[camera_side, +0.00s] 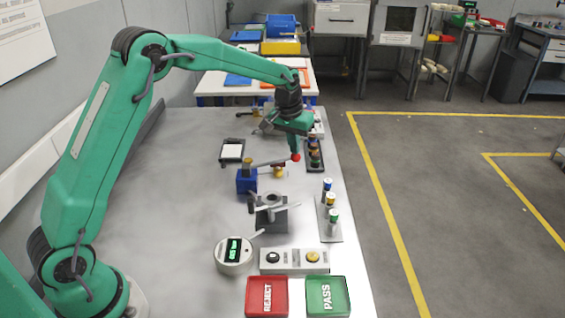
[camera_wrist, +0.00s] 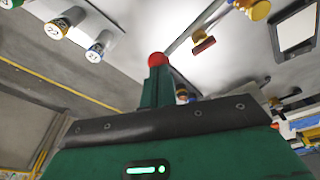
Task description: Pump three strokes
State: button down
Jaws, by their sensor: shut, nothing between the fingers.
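The pump is a small blue block (camera_side: 246,180) on the bench with a thin grey lever (camera_side: 272,162) reaching right to a red ball knob (camera_side: 295,157). The lever slopes slightly up toward the knob. My gripper (camera_side: 296,147) is shut and empty, pointing down right at the knob. In the wrist view the red knob (camera_wrist: 158,59) shows at the tip of my closed green fingers (camera_wrist: 157,82). They look to be touching or very close; I cannot tell which. The pump's blue body is not clearly seen in the wrist view.
Beside the lever stand a small brass and red fitting (camera_side: 278,170) and a dark rack of coloured pieces (camera_side: 314,155). Nearer are a grey fixture (camera_side: 271,215), numbered vials (camera_side: 331,216), a round gauge (camera_side: 233,255), a button box (camera_side: 295,261), and red (camera_side: 267,297) and green (camera_side: 328,297) trays. The bench's left is clear.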

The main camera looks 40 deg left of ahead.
jog(key=shift+r, duration=2.9)
notch_tip(320, 180, up, 4)
jog(key=shift+f, duration=0.25)
jog(key=shift+f, duration=0.1)
jog(key=shift+f, duration=3.15)
jog(key=shift+f, duration=0.2)
